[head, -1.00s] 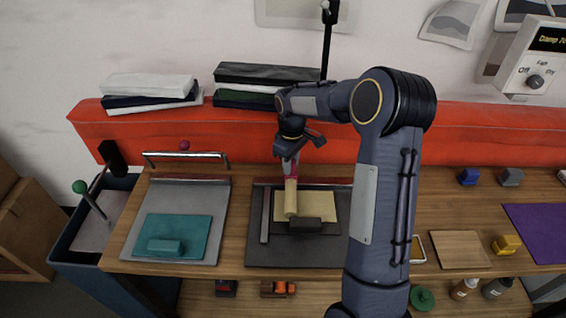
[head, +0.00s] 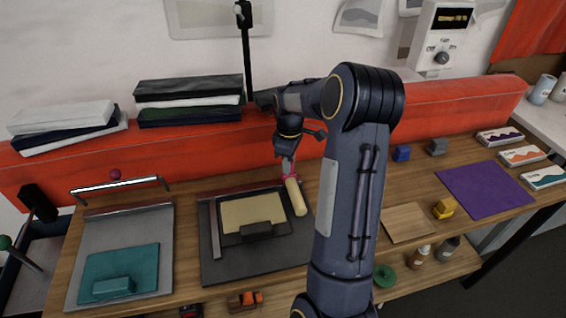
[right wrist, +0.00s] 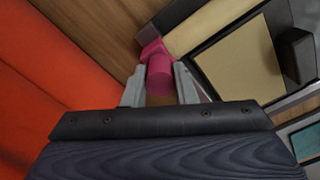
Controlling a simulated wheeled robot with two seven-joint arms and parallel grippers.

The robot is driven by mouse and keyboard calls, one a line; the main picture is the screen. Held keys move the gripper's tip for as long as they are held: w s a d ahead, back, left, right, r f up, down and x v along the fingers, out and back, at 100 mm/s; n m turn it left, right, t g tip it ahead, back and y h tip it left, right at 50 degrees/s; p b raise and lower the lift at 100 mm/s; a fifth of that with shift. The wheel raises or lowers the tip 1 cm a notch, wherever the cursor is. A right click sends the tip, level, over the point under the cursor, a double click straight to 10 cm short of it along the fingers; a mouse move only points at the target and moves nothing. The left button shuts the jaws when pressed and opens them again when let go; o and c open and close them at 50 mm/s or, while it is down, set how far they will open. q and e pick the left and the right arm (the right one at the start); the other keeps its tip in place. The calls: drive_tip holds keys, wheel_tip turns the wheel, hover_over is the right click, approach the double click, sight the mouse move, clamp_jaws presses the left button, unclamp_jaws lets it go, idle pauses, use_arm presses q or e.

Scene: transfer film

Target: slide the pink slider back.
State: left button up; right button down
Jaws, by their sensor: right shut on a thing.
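My right gripper (head: 289,158) is shut on the pink handle of a tool with a cream roller (head: 296,197); I take this as the pink slider. The roller hangs tilted at the right edge of the black tray (head: 240,272), beside the cream sheet (head: 250,210). I cannot tell whether it touches the tray. In the right wrist view the fingers (right wrist: 160,92) close on the handle, below a pink bracket (right wrist: 152,50). A small magenta ball (head: 115,174) also shows behind a metal bar at the left. My left gripper is not in view.
A grey tray (head: 150,225) with a teal sheet and block stands left. A dark block (head: 257,230) lies at the cream sheet's front edge. Right are a wooden board (head: 408,222), a yellow block (head: 443,208) and a purple mat (head: 486,190). A red bolster (head: 450,105) runs behind.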

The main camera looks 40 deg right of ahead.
drive_tip(key=c, duration=1.2)
unclamp_jaws()
drive_tip(key=shift+o, duration=0.2)
drive_tip(key=shift+r, duration=0.1)
wheel_tip(320, 180, up, 8)
drive_tip(key=shift+f+b, duration=0.15)
drive_tip(key=shift+b, duration=0.15)
